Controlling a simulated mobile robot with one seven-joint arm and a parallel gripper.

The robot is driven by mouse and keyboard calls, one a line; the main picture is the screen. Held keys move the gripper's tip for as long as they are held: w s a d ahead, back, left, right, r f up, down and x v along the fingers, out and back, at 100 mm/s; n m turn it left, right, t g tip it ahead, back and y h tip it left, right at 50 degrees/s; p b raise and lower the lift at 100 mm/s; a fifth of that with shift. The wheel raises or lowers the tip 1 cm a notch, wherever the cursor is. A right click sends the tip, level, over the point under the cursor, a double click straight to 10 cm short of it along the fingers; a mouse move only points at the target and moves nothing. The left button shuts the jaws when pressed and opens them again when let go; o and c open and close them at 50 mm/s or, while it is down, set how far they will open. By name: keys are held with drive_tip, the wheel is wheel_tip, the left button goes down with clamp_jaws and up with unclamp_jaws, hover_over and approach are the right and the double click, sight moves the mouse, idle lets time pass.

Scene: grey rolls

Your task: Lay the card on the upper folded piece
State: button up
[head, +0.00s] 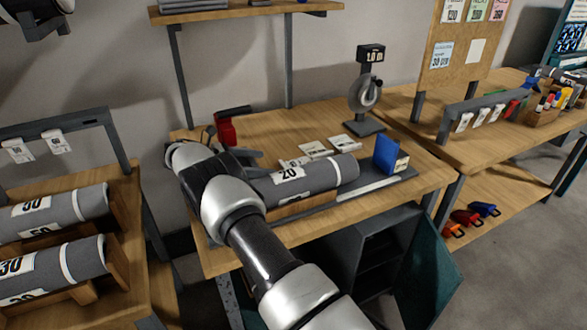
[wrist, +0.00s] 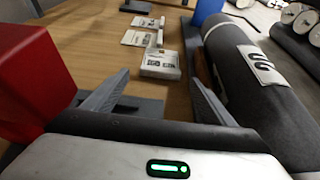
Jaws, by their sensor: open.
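Several small white printed pieces lie on the wooden bench. The nearest, a thick pale block with dark print (wrist: 160,64), is just beyond my fingertips; it also shows in the head view (head: 291,163). Behind it lie a middle white piece (wrist: 141,38) and a farther one (wrist: 147,22), each with a raised edge; the head view shows them too (head: 314,149), (head: 343,143). I cannot tell for certain which is the card and which are folded. My gripper (wrist: 155,92) is open and empty, low over the bench; its fingers also show in the head view (head: 249,160).
A grey roll marked 20 (head: 312,179) lies along the right side of my gripper in the wrist view. A red object (wrist: 35,80) stands close on the left. A blue box (head: 385,155) stands beyond the roll. A dial stand (head: 365,100) is at the back.

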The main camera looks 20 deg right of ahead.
sight(284, 166)
drive_tip(key=x, duration=0.7)
drive_tip(key=shift+s+d+f+b, duration=0.1)
drive_tip(key=shift+s+f+b, duration=0.05)
drive_tip(key=shift+f+b, duration=0.15)
drive_tip(key=shift+c, duration=0.4)
drive_tip(key=shift+r, duration=0.1)
drive_tip(key=c, duration=0.8)
